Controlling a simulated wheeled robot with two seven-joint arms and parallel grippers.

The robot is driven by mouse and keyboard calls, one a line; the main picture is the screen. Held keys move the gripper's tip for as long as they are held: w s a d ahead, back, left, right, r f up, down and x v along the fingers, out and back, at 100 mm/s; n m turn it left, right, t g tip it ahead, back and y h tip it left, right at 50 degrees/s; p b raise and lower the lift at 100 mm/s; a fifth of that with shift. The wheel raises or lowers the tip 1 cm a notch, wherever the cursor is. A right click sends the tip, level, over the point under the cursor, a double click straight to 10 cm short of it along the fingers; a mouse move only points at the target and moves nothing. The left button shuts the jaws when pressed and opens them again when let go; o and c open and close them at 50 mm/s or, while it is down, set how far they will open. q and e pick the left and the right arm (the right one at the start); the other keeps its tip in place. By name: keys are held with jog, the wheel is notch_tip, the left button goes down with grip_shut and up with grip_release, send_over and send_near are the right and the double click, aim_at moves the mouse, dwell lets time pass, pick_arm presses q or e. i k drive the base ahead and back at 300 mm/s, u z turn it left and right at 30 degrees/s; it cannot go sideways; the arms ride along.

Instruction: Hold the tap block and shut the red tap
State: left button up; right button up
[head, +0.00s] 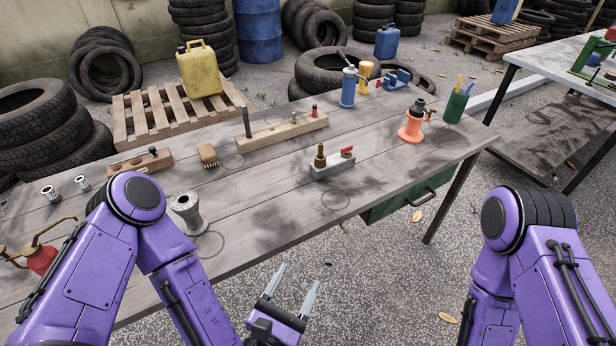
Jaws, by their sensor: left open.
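The tap block (331,169) is a small grey block on the wooden workbench, near its front edge. A brass fitting (320,157) stands upright on its left part. The red tap (347,152) is a small red handle on its right end. My left gripper (297,284) is open and empty, in front of the bench edge and below the tap block in the picture, apart from it. My right arm shows at the right, but its gripper is out of the picture.
A long wooden block (283,131) with pegs stands behind the tap block. A metal spool (187,213) stands to the left. An orange fitting (412,126) and a green pen cup (455,107) stand to the right. The bench top (262,205) around the tap block is mostly clear.

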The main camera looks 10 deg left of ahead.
aim_at(345, 150)
jog(key=i, duration=0.9)
